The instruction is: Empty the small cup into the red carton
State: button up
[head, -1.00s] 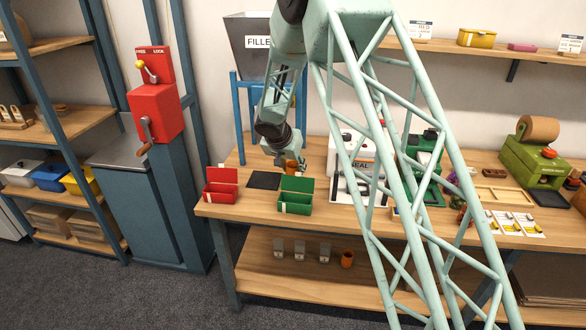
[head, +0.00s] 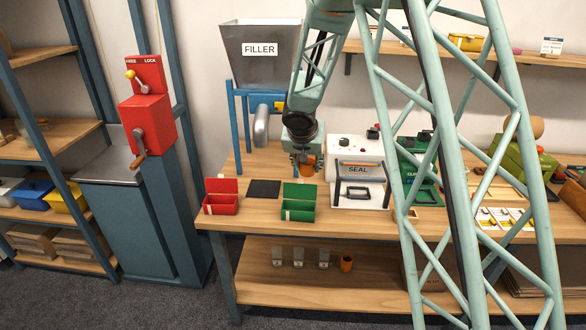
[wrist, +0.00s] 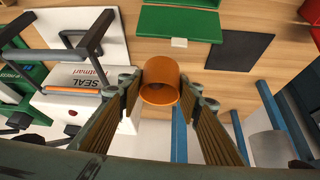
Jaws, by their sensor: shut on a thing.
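My gripper (head: 303,160) is shut on the small orange cup (wrist: 161,84) behind the green carton. The cup (head: 307,169) shows below the gripper in the head view. In the wrist view it sits between the two fingers, and I cannot see what is in it. The open red carton (head: 221,204) stands near the table's left front corner, to the left of the gripper and cup. In the wrist view a red piece (wrist: 311,12), likely that carton, shows at the top right corner.
An open green carton (head: 299,208) stands in front of the gripper. A black mat (head: 264,189) lies between the cartons. The filler (head: 262,50) stands behind, the sealer (head: 357,170) to the right. Another orange cup (head: 346,263) stands on the lower shelf.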

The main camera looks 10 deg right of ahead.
jog(key=s+d+r, duration=0.4)
jog(key=s+d, duration=0.2)
jog(key=s, duration=0.3)
jog(key=shift+s+d+r+n, duration=0.15)
jog(key=shift+d+r+n, duration=0.1)
jog(key=shift+d+n, duration=0.15)
jog(key=shift+a, duration=0.1)
